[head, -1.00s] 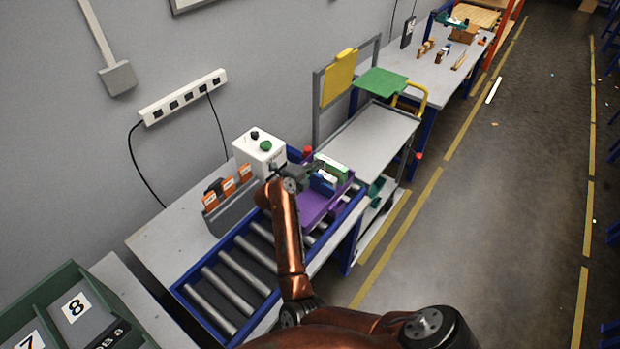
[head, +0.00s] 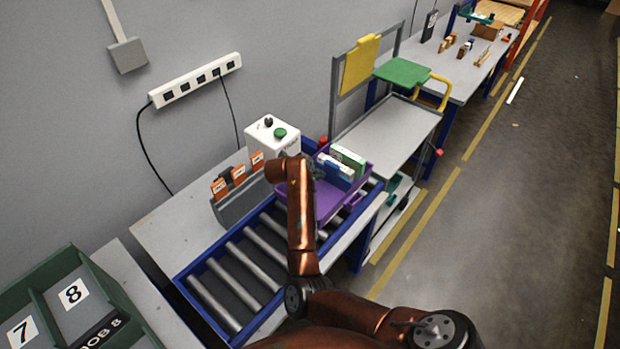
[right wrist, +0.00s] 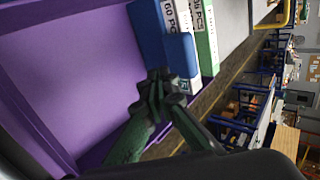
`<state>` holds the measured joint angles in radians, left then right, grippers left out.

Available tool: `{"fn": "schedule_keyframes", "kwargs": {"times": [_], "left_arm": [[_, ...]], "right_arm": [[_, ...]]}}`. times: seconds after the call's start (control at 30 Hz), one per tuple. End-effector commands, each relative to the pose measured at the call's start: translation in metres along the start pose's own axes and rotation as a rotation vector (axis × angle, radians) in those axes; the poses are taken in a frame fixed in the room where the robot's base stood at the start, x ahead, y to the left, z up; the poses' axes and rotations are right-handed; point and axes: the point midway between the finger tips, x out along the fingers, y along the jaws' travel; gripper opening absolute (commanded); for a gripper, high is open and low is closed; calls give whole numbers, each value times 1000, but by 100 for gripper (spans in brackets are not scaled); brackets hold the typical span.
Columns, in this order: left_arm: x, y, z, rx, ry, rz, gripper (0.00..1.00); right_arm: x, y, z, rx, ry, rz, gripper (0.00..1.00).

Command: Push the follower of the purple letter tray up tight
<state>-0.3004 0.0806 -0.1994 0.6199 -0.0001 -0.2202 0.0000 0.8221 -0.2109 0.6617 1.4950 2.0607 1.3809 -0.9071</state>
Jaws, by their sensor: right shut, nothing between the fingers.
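The purple letter tray (head: 327,203) sits on the roller conveyor, and its floor (right wrist: 70,70) fills the left of the right wrist view. A blue upright piece (right wrist: 148,35), which looks like the follower, stands in the tray against a white box (right wrist: 169,14) and a green-and-white box (right wrist: 205,38). My right gripper (right wrist: 165,88) is shut and empty, with its fingertips close to the blue piece's lower part. I cannot tell whether they touch. In the head view my right gripper (head: 317,168) is partly hidden behind my arm. My left gripper is not in view.
A white control box (head: 272,137) with a green button stands behind the tray. A grey rack with orange cards (head: 238,176) is to the left. The conveyor's rollers (head: 240,265) are bare nearer me. A grey cart (head: 392,132) stands beyond the tray.

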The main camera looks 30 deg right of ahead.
Motion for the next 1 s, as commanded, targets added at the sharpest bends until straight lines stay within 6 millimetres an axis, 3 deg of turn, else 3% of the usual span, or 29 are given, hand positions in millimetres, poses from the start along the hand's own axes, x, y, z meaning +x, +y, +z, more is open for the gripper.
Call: {"fn": "schedule_keyframes", "kwargs": {"times": [0.2,0.73,1.0], "left_arm": [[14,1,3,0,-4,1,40],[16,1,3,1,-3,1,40],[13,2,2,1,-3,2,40]], "right_arm": [[22,-20,-10,3,5,-2,0],[29,-31,-13,5,6,-1,0],[57,-58,-12,4,5,-3,0]]}}
